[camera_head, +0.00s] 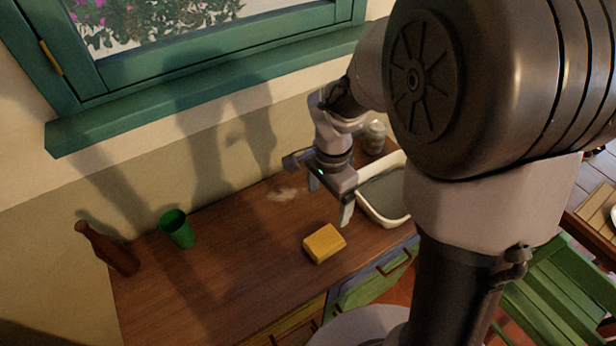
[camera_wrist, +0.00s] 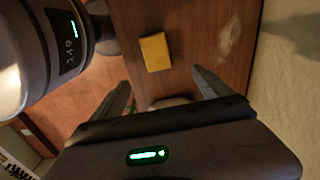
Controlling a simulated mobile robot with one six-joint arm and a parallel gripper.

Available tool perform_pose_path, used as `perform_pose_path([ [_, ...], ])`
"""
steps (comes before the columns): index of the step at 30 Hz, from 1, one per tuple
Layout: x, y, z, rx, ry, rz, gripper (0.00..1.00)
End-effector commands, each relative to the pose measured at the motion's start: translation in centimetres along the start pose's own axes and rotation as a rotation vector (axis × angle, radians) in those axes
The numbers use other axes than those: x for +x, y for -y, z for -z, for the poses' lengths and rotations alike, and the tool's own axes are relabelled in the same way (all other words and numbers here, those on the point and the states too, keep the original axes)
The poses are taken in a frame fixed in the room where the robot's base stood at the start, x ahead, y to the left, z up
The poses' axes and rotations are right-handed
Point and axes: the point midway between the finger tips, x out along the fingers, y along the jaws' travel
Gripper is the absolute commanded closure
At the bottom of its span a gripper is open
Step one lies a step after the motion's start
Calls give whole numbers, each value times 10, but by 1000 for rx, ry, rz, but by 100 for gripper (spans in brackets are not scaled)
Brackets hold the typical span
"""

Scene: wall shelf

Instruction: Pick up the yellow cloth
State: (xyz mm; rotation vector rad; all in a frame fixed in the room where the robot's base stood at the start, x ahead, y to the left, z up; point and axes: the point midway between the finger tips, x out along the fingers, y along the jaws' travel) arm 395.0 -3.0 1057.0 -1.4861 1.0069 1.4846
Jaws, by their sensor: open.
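The yellow cloth (camera_head: 324,243) is a small folded block lying on the wooden counter near its front edge. It also shows in the wrist view (camera_wrist: 155,52), beyond the fingertips and between their lines. My gripper (camera_head: 329,200) is above the counter, behind the cloth and close to the white basin. Its two fingers are spread apart with nothing between them. In the wrist view my gripper (camera_wrist: 160,82) is open, and the cloth is apart from both fingers.
A white basin (camera_head: 363,207) stands right of my gripper, with a jar (camera_head: 375,137) behind it. A green cup (camera_head: 177,228) and a brown bottle (camera_head: 106,248) stand at the left. The counter (camera_head: 235,270) between cup and cloth is clear. A pale smudge (camera_head: 284,194) marks the back.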

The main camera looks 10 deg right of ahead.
Motion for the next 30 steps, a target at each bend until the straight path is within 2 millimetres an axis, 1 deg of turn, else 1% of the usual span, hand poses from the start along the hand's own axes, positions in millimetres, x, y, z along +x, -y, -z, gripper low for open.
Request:
perform_pose_path([
  [2, 17, -1, -1, -1, 2, -4, 11],
  [6, 62, -2, -1, -1, 3, -5, 11],
  [9, 91, -2, -2, -1, 4, -5, 11],
  [12, 112, -2, -2, -2, 2, -3, 11],
  [17, 129, -2, -3, -2, 2, -2, 11],
  [21, 160, -6, -9, -3, 2, -3, 11],
  [24, 172, -5, -8, -2, 2, -2, 11],
  [26, 175, -5, -8, -2, 2, -1, 11],
  [30, 174, -5, -8, -2, 1, 0, 11],
])
